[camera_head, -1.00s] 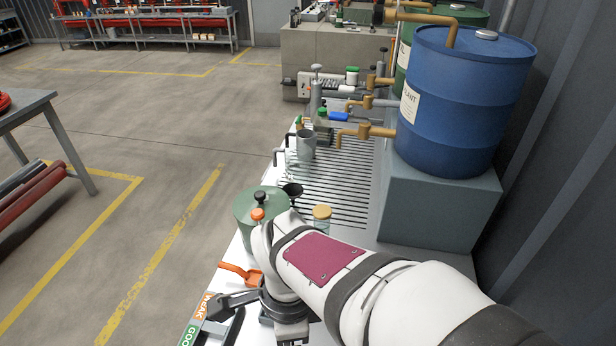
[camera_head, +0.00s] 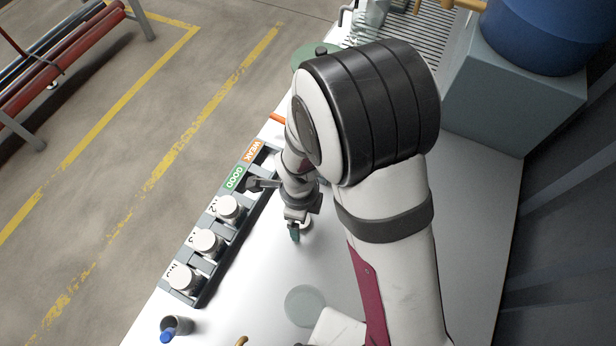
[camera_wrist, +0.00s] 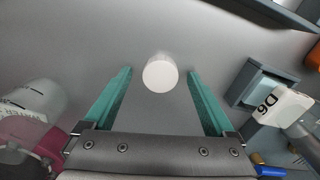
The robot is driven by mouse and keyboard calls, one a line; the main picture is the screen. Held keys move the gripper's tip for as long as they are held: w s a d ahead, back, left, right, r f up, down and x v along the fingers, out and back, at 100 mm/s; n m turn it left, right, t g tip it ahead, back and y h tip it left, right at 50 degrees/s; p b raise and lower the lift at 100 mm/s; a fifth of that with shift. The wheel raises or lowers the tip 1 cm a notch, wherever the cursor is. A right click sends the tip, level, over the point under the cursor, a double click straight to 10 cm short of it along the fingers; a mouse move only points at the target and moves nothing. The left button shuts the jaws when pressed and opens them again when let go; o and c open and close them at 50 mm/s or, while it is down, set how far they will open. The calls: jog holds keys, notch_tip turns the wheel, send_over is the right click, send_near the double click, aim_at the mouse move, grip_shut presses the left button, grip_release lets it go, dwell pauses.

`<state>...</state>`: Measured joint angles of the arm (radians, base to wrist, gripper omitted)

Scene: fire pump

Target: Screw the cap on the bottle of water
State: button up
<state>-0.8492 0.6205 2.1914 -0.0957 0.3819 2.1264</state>
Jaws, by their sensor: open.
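My gripper (camera_head: 296,235) points down over the white bench, in front of the rack's right side. In the wrist view its two teal fingers are spread open (camera_wrist: 160,78), with nothing held. A small round white piece (camera_wrist: 160,73), which looks like a cap, stands between the fingertips, apart from both. In the head view a bit of white (camera_head: 306,223) shows beside the fingers. White-topped jars with labels (camera_head: 207,242) stand in the dark rack.
The rack (camera_head: 210,281) runs along the bench's left edge, with green GOOD and orange WEAK labels (camera_head: 251,150). A cup with a blue item (camera_head: 177,325) stands at the front left. A pale round disc (camera_head: 305,306) lies near the front. The bench right of my arm is clear.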

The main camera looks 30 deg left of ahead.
jog(key=c, duration=1.3)
jog(key=shift+r, duration=2.5)
jog(key=shift+c, duration=0.2)
jog(key=w+r, duration=0.2)
jog(key=w, duration=0.2)
jog(key=w+a+r, duration=0.1)
jog(key=w+r, duration=0.2)
jog(key=w, duration=0.2)
jog(key=w+a+r, duration=0.1)
jog(key=w+r, duration=0.2)
jog(key=w, duration=0.1)
jog(key=shift+w, duration=0.55)
jog(key=shift+f, duration=1.75)
